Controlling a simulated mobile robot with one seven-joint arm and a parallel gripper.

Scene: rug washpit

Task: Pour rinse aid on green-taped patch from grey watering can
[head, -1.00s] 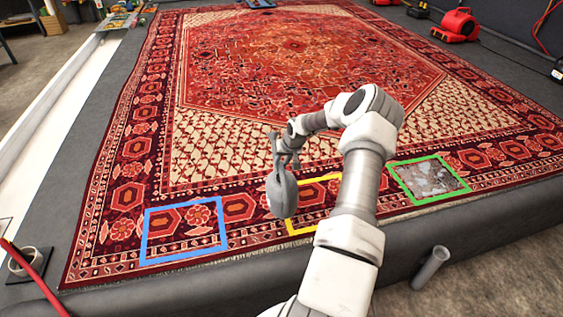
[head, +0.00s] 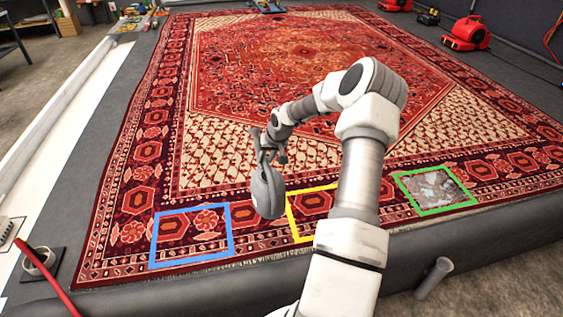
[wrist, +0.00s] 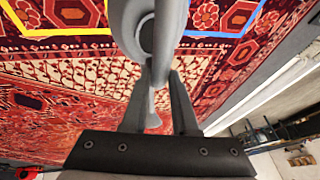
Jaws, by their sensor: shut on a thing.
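The grey watering can (head: 266,192) hangs in my gripper (head: 273,153), above the rug between the blue-taped and yellow-taped patches. In the wrist view, the can (wrist: 150,35) extends from between the two fingers of my gripper (wrist: 160,95), which are shut on it. The can's spout is hard to make out. The green-taped patch (head: 436,189) lies at the right of the rug's near edge, to the right of my arm. Its inside looks greyish white and stained, unlike the rug around it. The can is well apart from this patch.
The blue-taped patch (head: 191,235) and the yellow-taped patch (head: 296,231), partly hidden by my arm, lie on the red patterned rug (head: 300,55). A red hose (head: 47,277) and a ring-shaped holder (head: 38,262) are at the left. Red blowers (head: 467,34) stand at the far right.

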